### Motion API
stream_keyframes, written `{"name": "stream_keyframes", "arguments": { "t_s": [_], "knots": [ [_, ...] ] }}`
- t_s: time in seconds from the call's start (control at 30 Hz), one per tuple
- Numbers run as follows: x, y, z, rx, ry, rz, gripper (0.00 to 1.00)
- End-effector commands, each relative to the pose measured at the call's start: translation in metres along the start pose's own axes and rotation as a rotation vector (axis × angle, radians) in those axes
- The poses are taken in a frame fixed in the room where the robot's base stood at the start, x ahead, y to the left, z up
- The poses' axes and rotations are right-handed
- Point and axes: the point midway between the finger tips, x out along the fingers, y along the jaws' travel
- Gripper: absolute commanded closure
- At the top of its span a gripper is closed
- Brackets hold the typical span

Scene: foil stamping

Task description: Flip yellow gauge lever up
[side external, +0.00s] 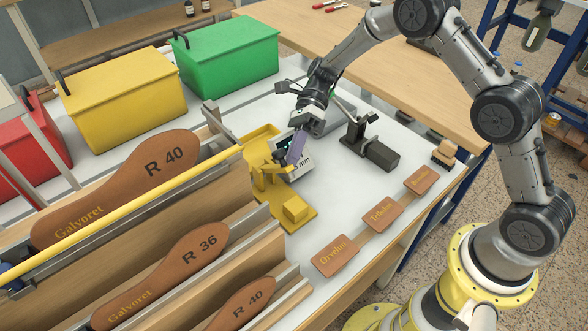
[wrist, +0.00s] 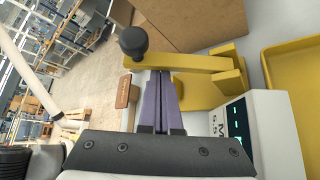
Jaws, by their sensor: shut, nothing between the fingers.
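The yellow gauge (side external: 258,150) stands on the white table, with a white display box (side external: 302,166) marked in mm. Its yellow lever (wrist: 185,62) runs roughly level across the wrist view and ends in a black ball knob (wrist: 133,41). My gripper (side external: 293,160) has purple fingers, shut and empty, pointing down beside the display. In the wrist view the fingertips (wrist: 160,74) meet the lever's near edge, between knob and pivot. I cannot tell whether they touch it. The display box (wrist: 237,120) is at right there, partly cut off.
A black clamp-like device (side external: 370,148) stands right of the gauge. Brown leather tags (side external: 383,213) lie along the table's front edge. A rack of sole-shaped pieces (side external: 120,190) fills the left. Yellow (side external: 122,98) and green (side external: 225,55) boxes stand behind.

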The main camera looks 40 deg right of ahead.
Motion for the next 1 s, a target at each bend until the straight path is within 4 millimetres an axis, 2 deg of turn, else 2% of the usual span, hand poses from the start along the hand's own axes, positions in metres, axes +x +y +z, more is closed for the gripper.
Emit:
{"name": "stream_keyframes", "arguments": {
  "t_s": [0.13,0.6,1.0],
  "knots": [
    [-0.007,-0.001,0.009,0.07,0.002,0.056,1.0],
    [-0.028,-0.011,0.035,0.07,0.0,0.054,1.0],
    [-0.039,-0.026,0.049,0.071,0.0,0.055,1.0]
  ]
}}
